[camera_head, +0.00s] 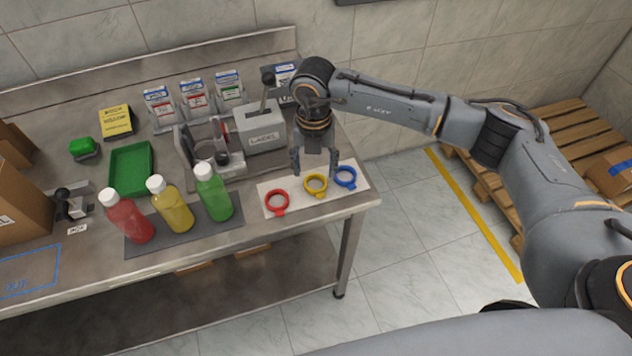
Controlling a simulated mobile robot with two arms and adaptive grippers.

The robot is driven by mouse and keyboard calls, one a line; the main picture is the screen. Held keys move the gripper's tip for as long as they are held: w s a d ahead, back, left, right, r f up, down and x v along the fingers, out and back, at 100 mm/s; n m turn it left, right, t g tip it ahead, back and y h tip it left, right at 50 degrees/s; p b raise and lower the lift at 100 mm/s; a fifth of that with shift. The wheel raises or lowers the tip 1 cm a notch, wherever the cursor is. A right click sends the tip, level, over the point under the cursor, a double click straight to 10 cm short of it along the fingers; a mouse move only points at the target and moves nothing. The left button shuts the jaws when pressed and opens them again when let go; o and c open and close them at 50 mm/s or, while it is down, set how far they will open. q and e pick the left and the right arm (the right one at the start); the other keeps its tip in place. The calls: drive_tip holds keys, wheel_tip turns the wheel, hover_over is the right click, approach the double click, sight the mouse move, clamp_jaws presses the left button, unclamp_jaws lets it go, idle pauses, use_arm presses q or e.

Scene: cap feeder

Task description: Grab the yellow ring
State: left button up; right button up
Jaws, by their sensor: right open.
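The yellow ring (316,185) lies flat on a pale mat (354,184) at the right end of the metal table. A red ring (277,203) lies to its left and a blue ring (345,177) to its right on the same mat. My right gripper (315,174) is open and points down over the yellow ring, its fingers spread to either side. I cannot tell exactly how high the fingertips are above the mat. My left gripper is not in view.
Red, yellow and green bottles (172,207) stand on a dark mat left of the rings. A green tray (131,170) is further left. The table's front right corner is near the rings.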

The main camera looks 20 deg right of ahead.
sight(315, 187)
drive_tip(key=shift+s+d+f+p, duration=0.1)
drive_tip(key=shift+f+p, duration=0.55)
drive_tip(key=shift+f, duration=1.65)
drive_tip(key=shift+c, duration=0.3)
drive_tip(key=c, duration=0.5)
drive_tip(key=shift+r, duration=0.1)
